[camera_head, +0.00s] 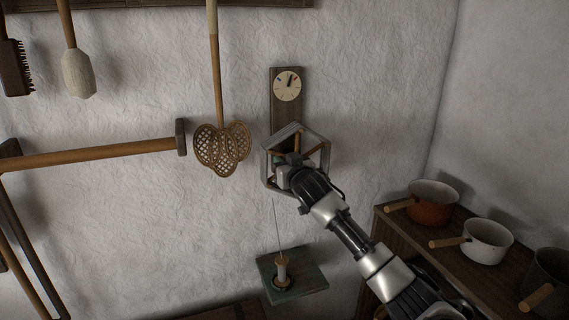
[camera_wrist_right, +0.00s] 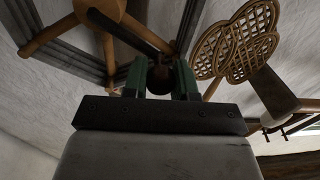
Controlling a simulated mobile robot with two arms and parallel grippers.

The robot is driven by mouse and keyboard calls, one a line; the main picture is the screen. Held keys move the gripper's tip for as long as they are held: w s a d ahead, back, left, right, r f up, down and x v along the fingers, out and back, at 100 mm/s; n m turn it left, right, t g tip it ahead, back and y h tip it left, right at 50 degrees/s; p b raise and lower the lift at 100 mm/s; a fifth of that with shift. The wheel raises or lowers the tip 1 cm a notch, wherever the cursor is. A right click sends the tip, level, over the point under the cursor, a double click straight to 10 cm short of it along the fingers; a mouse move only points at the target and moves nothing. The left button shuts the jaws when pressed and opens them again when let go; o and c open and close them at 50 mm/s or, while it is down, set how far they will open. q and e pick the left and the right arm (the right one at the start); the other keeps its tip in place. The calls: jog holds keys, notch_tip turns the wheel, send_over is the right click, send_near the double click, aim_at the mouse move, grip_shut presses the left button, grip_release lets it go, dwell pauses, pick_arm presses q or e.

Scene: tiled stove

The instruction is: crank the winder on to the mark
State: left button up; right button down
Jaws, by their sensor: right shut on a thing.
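The winder (camera_head: 324,152) is a grey angular frame with wooden spokes, mounted on a wooden wall board (camera_head: 288,115). Above it is a round cream dial (camera_head: 287,92) with a dark hand pointing up and slightly right; its marks are too small to read surely. My right gripper (camera_head: 288,166) is at the lower left of the winder and hides part of it. In the right wrist view, its green fingers (camera_wrist_right: 160,78) are shut on a dark brown round knob (camera_wrist_right: 160,84), with the winder's spokes (camera_wrist_right: 110,62) behind. My left gripper is not in view.
A thread runs down to a spool (camera_head: 282,272) on a green wall shelf (camera_head: 309,281). A woven carpet beater (camera_head: 222,150) hangs close left of the winder. A long-handled mallet (camera_head: 90,155) is farther left. Pots (camera_head: 432,210) stand on a shelf at right.

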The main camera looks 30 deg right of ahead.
jog(key=shift+r, duration=0.1)
jog(key=s+d+r+m+h+p, duration=0.1)
jog(key=s+d+m+p, duration=0.1)
jog(key=d+m+p, duration=0.4)
jog(key=shift+s+d+r+m, duration=0.25)
jog(key=shift+d+m, duration=2.3)
jog(key=shift+m, duration=4.75)
jog(key=shift+s+f, duration=0.1)
jog(key=c, duration=0.9)
grip_release()
jog(key=shift+s, duration=0.1)
